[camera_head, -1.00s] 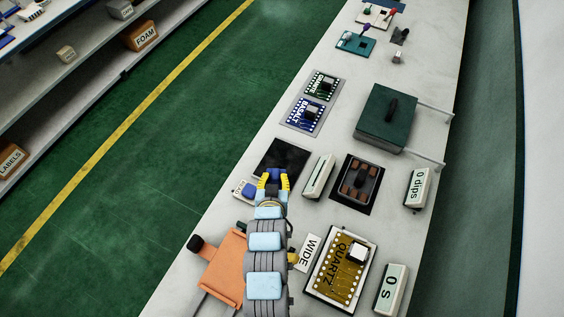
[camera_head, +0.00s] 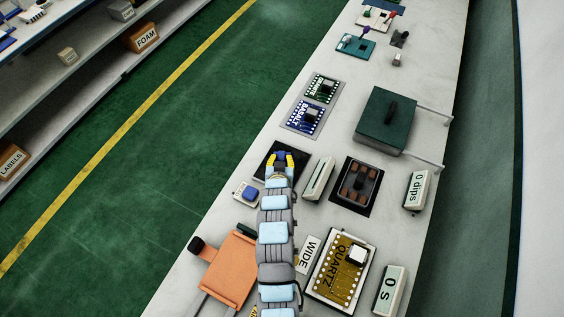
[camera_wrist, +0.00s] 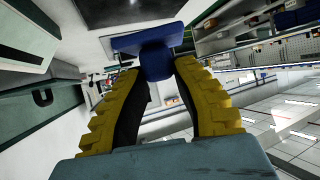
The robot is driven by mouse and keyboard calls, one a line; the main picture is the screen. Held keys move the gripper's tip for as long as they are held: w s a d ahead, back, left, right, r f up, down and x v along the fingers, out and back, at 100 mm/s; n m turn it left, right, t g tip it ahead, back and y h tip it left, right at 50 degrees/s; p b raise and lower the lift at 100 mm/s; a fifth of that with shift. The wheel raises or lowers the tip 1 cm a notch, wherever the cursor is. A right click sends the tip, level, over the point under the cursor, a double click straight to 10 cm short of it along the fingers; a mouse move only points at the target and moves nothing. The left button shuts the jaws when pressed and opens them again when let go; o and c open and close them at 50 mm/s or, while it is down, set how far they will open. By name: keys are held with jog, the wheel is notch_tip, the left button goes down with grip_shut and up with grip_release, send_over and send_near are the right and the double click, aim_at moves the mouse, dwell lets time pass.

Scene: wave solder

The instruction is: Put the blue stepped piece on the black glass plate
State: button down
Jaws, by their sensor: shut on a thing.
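The blue stepped piece (camera_wrist: 147,38) is between my gripper's yellow fingertips in the wrist view, with a wide slab beyond a narrower block. My gripper (camera_head: 282,157) is shut on it. In the head view the gripper is over the black glass plate (camera_head: 263,166), which lies flat on the bench. The fingers and arm hide part of the plate and most of the piece. A dark surface, seemingly the plate (camera_wrist: 125,9), shows beyond the piece in the wrist view. I cannot tell whether piece and plate touch.
A white pad with a blue patch (camera_head: 247,190) lies left of my arm. An orange holder (camera_head: 228,268) is at the front left. Bench shows between the plate and the BASALT board (camera_head: 305,117).

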jog(key=shift+w+d+f, duration=0.15)
jog(key=shift+w+f, duration=0.75)
jog(key=shift+f, duration=1.75)
jog(key=shift+f, duration=0.1)
jog(key=c, duration=1)
grip_release()
jog(key=shift+o, duration=0.2)
jog(key=shift+r, duration=0.2)
jog(key=shift+s+r, duration=0.1)
jog(key=shift+s, duration=0.1)
jog(key=v, duration=1.1)
jog(key=shift+s, duration=0.25)
